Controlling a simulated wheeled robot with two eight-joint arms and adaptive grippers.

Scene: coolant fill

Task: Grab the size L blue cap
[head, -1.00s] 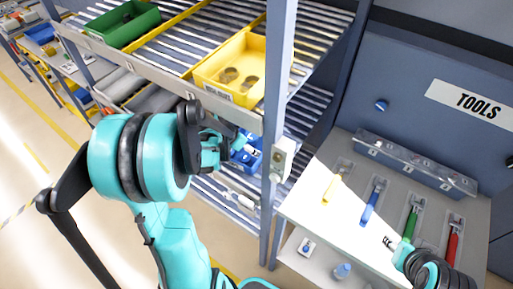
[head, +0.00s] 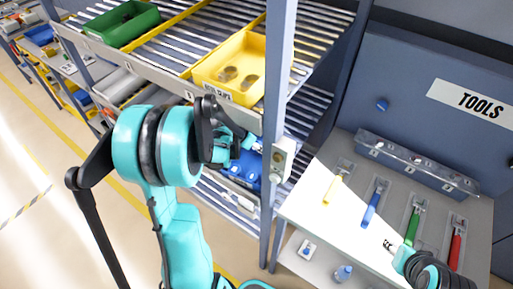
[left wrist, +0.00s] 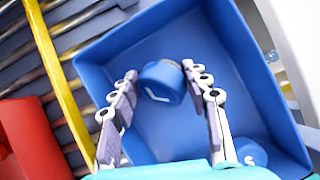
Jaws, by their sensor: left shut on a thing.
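A blue cap (left wrist: 162,82) with a white mark, which looks like an L, sits between the fingertips of my left gripper (left wrist: 165,85) in the left wrist view. The gripper is shut on it, over the inside of a blue bin (left wrist: 245,60). I cannot tell whether the cap is clear of the bin floor. Another blue cap (left wrist: 250,152) with a white mark lies in the bin's lower right corner. In the head view my left gripper (head: 243,148) is at the blue bin (head: 243,172) on the lower shelf, and the held cap is hidden. My right gripper (head: 388,245) is over the workbench, its opening too small to judge.
A yellow bin (head: 226,93) and a green bin (head: 118,24) stand on the upper shelf. A shelf post (head: 278,80) stands just right of the left gripper. A red bin (left wrist: 30,130) adjoins the blue one. Colored tools (head: 371,205) lie on the bench.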

